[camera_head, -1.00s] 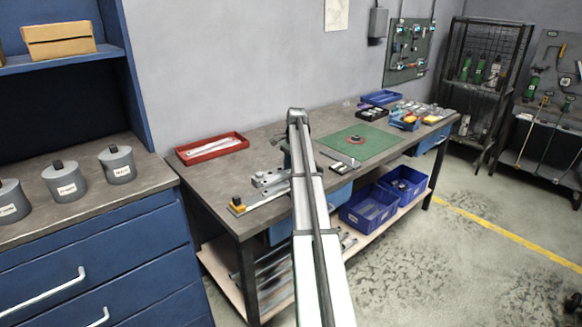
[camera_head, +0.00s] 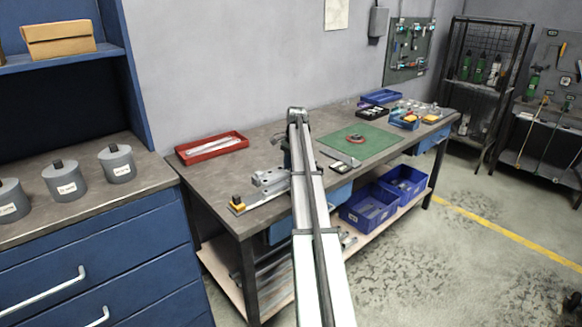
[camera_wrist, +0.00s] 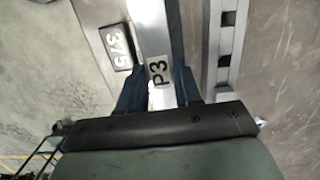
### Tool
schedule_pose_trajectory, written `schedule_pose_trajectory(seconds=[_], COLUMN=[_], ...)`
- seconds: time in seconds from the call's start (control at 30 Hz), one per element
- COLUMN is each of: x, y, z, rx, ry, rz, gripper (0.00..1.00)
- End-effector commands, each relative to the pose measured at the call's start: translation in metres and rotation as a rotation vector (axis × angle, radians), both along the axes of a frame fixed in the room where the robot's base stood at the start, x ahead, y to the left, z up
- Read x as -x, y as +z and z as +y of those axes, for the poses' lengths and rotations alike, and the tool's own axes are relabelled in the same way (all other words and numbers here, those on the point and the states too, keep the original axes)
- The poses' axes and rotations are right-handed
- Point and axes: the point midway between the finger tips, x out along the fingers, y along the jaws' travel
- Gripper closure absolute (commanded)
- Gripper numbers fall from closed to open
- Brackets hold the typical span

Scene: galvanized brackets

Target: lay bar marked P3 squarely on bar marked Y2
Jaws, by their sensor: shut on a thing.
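In the wrist view, a flat pale metal bar marked P3 (camera_wrist: 158,45) lies between the two blue fingers of my gripper (camera_wrist: 158,86). The fingers are shut on it, and its label faces the camera, turned sideways. I cannot read a Y2 mark in either view, so I cannot tell which piece is that bar or whether P3 touches it. In the head view my own arm covers the gripper and the P3 bar.
In the head view, a grey metal block (camera_head: 270,180), red tray (camera_head: 212,148) and green mat (camera_head: 358,141) are on the bench.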

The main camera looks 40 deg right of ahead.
Motion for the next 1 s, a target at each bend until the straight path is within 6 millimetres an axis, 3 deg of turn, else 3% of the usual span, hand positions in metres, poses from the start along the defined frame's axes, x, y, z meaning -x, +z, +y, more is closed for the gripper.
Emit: schedule_pose_trajectory(seconds=[1.0], x=[0.0000], y=[-0.0091], z=[0.0000], rx=[0.000], ry=[0.000], rz=[0.000], gripper=[1.00])
